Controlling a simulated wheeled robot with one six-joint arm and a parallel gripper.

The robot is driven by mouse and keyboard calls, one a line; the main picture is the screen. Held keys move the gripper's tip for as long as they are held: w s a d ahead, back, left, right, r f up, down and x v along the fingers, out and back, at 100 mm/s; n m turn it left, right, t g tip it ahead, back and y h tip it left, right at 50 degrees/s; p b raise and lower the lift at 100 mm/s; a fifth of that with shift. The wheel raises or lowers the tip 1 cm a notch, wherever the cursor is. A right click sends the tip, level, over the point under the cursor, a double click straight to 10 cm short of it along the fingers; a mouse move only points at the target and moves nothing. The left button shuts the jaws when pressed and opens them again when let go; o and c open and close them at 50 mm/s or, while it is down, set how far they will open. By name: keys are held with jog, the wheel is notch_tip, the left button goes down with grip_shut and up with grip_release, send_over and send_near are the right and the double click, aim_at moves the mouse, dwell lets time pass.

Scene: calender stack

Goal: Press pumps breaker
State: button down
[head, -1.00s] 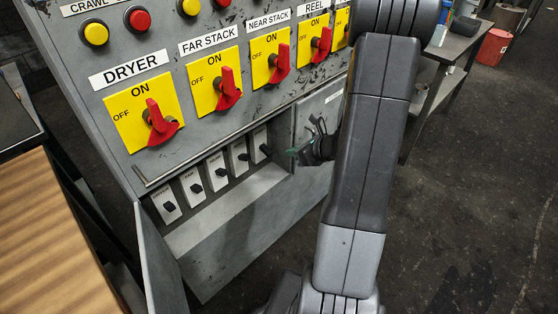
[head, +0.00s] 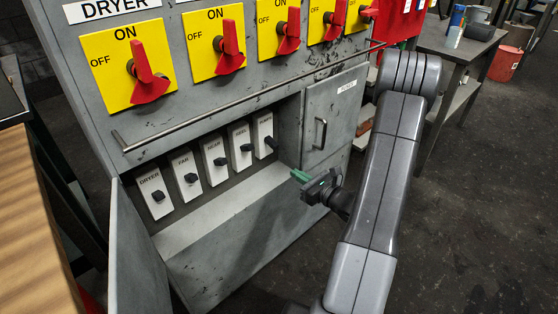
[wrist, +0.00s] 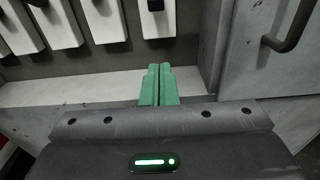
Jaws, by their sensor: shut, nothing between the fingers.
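The pumps breaker (head: 264,132) is the rightmost white plate in the row inside the open lower compartment of the grey cabinet. Its black toggle sticks out at the lower right of the plate. My gripper (head: 300,176) is shut and empty, its green fingertips pointing left, in front of and below the pumps breaker and apart from it. In the wrist view the shut green fingertips (wrist: 160,84) show below a white breaker plate (wrist: 156,18), likely the pumps one, with a black toggle at the top edge.
Several other breakers, such as the dryer one (head: 155,194), sit to the left. A closed door with a handle (head: 320,133) stands right of the compartment. An opened door (head: 135,255) hangs at left. A rail (head: 250,98) runs above, under yellow switch panels (head: 213,42).

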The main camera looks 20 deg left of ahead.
aim_at(271, 143)
dwell(0.3)
jog(key=b+x, duration=0.1)
jog(key=x, duration=0.9)
jog(key=shift+b, duration=0.35)
jog(key=shift+s+d+r, duration=0.1)
jog(key=shift+d+r, duration=0.15)
jog(key=shift+r, duration=0.7)
jog(key=shift+s+d+r, duration=0.1)
jog(key=shift+d+r, duration=0.2)
jog(key=shift+r, duration=0.7)
jog(key=shift+r, duration=0.15)
